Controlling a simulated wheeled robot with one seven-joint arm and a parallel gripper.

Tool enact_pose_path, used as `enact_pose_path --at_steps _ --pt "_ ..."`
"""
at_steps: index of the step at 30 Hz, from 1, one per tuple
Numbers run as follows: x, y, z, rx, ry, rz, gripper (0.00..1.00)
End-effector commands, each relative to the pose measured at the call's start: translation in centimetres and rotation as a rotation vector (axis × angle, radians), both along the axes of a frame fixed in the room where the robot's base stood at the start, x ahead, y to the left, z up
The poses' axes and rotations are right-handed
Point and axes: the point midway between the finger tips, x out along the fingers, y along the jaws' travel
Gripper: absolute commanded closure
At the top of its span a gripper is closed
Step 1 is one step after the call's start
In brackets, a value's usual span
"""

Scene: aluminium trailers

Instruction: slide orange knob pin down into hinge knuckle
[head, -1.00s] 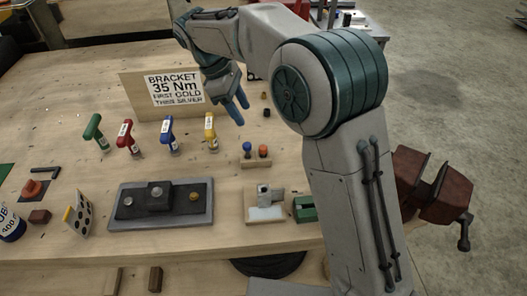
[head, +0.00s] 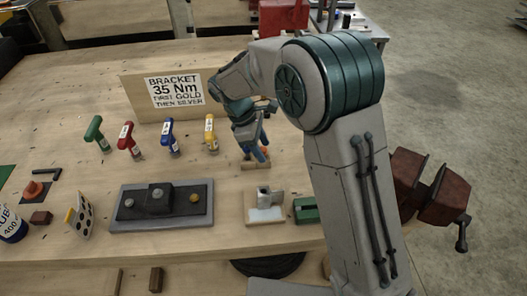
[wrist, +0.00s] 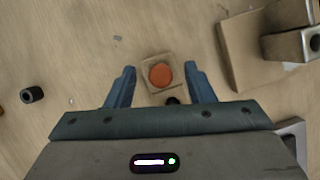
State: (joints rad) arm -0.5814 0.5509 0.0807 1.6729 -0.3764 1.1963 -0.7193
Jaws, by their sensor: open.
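The orange knob pin (wrist: 160,75) stands in a small wooden block (wrist: 148,62); in the wrist view its round top lies between my fingers. My gripper (wrist: 160,67) is open, with one finger on each side of the knob and a visible gap to both. In the head view my gripper (head: 254,156) is over the block (head: 256,165) and hides most of it and its pins. The hinge knuckle (head: 264,195), a silver metal piece on a pale base, stands nearer the table's front edge. It also shows at the upper right of the wrist view (wrist: 292,45).
A green block (head: 305,210) sits right of the hinge. A grey tray (head: 120,222) with dark fixtures lies left of it. Several coloured-handled drivers (head: 211,134) stand behind, before a bracket sign (head: 175,92). A small black cylinder (wrist: 32,94) lies left in the wrist view.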

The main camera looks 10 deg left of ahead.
Motion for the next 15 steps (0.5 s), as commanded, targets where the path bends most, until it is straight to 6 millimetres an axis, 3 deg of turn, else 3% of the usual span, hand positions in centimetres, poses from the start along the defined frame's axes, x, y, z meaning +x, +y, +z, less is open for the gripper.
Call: enact_pose_path --at_steps 7,12,15 --pt "0.01 -0.10 -0.24 0.001 0.000 0.000 0.52" --pt "0.00 -0.08 -0.23 0.001 0.000 0.000 0.99" --pt "0.00 -0.08 -0.22 0.001 0.000 0.000 1.00"
